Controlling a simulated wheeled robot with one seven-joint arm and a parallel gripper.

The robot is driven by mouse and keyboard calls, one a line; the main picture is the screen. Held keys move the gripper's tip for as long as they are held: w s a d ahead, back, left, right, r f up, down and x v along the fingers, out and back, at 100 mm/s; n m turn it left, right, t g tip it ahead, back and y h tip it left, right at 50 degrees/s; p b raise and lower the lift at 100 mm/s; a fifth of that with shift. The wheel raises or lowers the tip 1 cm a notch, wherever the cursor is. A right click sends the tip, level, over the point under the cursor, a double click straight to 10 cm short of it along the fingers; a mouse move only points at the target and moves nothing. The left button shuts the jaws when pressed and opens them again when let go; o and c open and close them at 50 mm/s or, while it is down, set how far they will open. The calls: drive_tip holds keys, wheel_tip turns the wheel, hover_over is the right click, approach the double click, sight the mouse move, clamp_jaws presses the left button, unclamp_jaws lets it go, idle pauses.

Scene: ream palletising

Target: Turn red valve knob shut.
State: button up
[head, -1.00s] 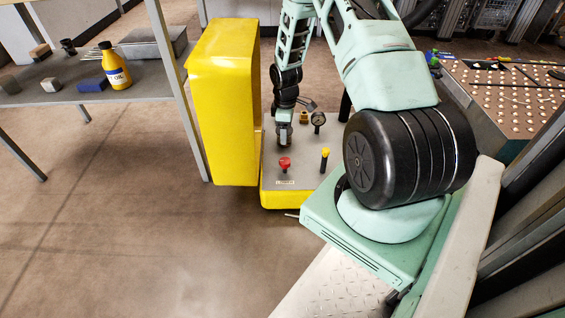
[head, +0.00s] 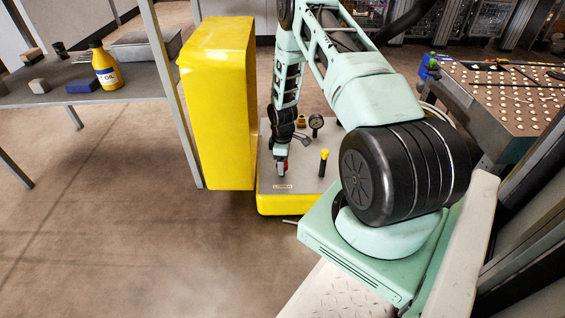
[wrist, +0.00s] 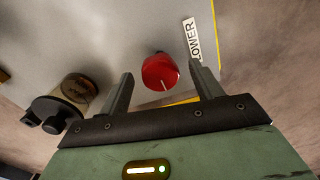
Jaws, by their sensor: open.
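The red valve knob (wrist: 160,72) shows in the wrist view as a round red cap with a pale line, beside a white "LOWER" label (wrist: 192,40). My open gripper (wrist: 163,82) has one finger on each side of the knob, with gaps showing. I cannot tell how deep the fingers reach along it. In the head view my gripper (head: 281,171) is low over the grey panel top of the yellow machine (head: 216,105), and only a bit of red shows there, mostly hidden by the gripper.
The machine's tall yellow housing rises left of my gripper. A shelf (head: 130,93) with a yellow oil bottle (head: 104,66) is further left.

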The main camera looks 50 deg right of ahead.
drive_tip(key=c, duration=1)
drive_tip(key=shift+r+m+p, duration=0.1)
drive_tip(key=shift+m+p, duration=0.2)
drive_tip(key=shift+p, duration=0.05)
drive_tip(key=m+p, duration=0.2)
drive_tip(key=shift+r+m, duration=0.15)
drive_tip(key=shift+m, duration=0.15)
drive_tip(key=m+p, duration=0.3)
drive_tip(key=m, duration=0.2)
drive_tip(key=shift+m+p, duration=0.3)
drive_tip(key=m+p, duration=0.1)
drive_tip(key=m, duration=0.3)
drive_tip(key=shift+p, duration=0.4)
drive_tip(key=m+p, duration=0.1)
drive_tip(key=m, duration=0.4)
drive_tip(key=shift+f, duration=0.2)
drive_tip(key=shift+m, duration=0.3)
